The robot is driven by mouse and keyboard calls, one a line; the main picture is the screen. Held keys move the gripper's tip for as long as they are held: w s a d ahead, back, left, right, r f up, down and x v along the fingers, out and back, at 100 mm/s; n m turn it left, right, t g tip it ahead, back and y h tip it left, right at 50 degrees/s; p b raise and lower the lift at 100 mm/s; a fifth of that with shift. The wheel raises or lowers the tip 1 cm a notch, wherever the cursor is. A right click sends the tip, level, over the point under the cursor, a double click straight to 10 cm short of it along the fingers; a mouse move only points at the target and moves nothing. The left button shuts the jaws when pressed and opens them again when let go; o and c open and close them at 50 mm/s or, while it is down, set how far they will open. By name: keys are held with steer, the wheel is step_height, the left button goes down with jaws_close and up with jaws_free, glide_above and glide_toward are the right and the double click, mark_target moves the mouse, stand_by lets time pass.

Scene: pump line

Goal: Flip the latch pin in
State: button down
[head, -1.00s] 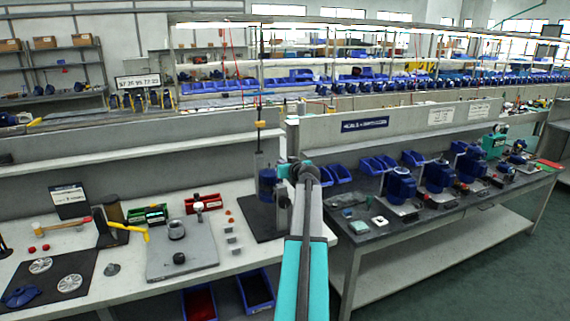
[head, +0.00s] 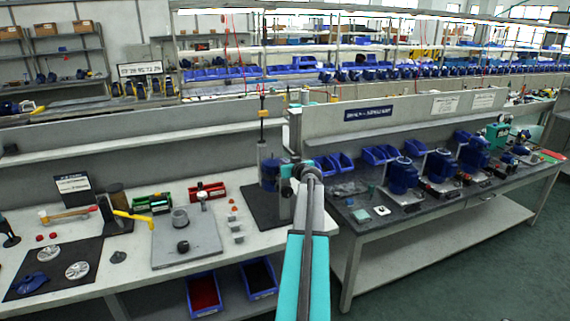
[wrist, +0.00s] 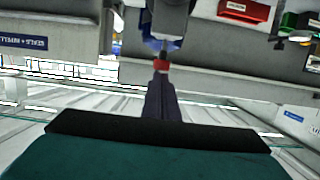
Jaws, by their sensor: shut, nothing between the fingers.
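I cannot make out the latch pin in either view. A blue pump body (head: 269,174) stands at a fixture with a tall post on a dark mat, at the right end of the left bench. My arm's end is just right of it in the head view and hides part of this area. In the wrist view my gripper (wrist: 161,68) is shut and empty, a dark shape ending in a red tip. A blue and grey part (wrist: 160,44) shows just beyond the tip; I cannot tell whether they touch.
The left bench holds a grey plate (head: 187,246), a red bin (head: 207,191), a green bin (head: 152,204) and a yellow-handled tool (head: 133,218). The right bench (head: 372,230) carries several blue pumps (head: 403,175). Blue bins (head: 204,294) sit under the left bench.

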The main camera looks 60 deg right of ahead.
steer(key=shift+f, duration=0.15)
steer(key=f+b, duration=0.2)
steer(key=b, duration=0.2)
steer(key=shift+b, duration=0.35)
steer(key=shift+a+f, duration=0.1)
stand_by(0.3)
